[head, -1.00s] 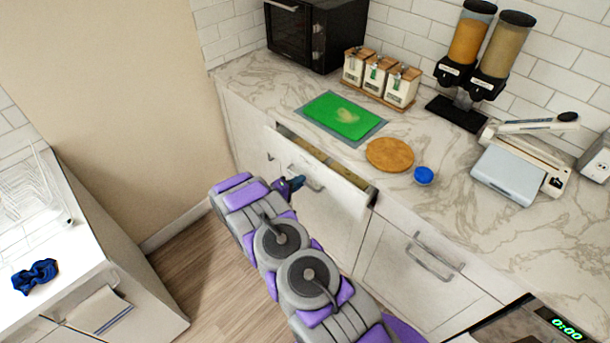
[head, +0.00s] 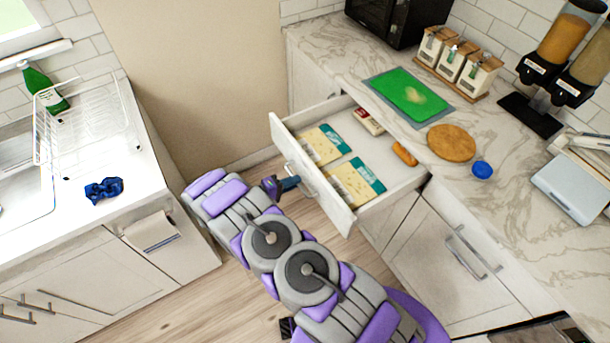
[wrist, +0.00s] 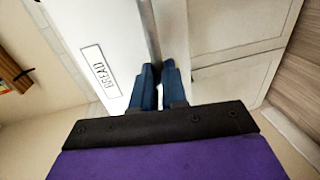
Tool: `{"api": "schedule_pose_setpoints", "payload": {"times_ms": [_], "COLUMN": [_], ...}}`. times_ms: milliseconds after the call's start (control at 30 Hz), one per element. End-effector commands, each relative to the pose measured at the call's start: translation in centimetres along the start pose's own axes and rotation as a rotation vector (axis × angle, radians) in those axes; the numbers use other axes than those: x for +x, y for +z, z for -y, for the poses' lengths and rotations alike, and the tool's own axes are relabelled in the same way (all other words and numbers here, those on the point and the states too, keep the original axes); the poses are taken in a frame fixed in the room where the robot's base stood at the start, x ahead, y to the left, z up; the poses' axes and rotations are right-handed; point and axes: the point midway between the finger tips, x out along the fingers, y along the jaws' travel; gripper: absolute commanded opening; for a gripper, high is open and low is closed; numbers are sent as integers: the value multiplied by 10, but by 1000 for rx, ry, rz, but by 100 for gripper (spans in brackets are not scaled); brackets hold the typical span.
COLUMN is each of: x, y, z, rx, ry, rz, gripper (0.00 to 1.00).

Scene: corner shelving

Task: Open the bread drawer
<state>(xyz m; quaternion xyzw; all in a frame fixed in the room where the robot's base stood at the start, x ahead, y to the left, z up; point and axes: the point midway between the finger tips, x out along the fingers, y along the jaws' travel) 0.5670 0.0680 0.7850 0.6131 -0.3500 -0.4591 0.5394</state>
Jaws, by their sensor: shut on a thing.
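The bread drawer (head: 333,211) is pulled well out from under the counter in the head view. Inside lie two yellow-and-teal packages (head: 357,182), a small red-and-white box (head: 368,121) and an orange-brown item (head: 404,153). Its metal handle (head: 308,180) is on the front panel. In the wrist view a "BREAD" label (wrist: 101,71) shows on a white panel. My gripper (head: 284,187) is at the handle, its blue fingers (wrist: 158,88) close together and shut on it. The grip itself is partly hidden.
The counter holds a green cutting board (head: 410,96), a round wooden board (head: 451,142), a blue lid (head: 482,169) and canisters (head: 459,61). A sink counter with a dish rack (head: 85,125) stands at left. Open floor lies between.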

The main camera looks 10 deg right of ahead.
Motion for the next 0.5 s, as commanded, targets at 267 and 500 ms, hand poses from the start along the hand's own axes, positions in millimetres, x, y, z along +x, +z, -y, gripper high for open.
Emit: {"api": "schedule_pose_setpoints", "payload": {"times_ms": [267,500], "x": [-19,-24], "y": [0,0], "z": [7,8], "rx": [0,-1], "ry": [-7,-2], "rz": [-1,2], "gripper": [0,0]}}
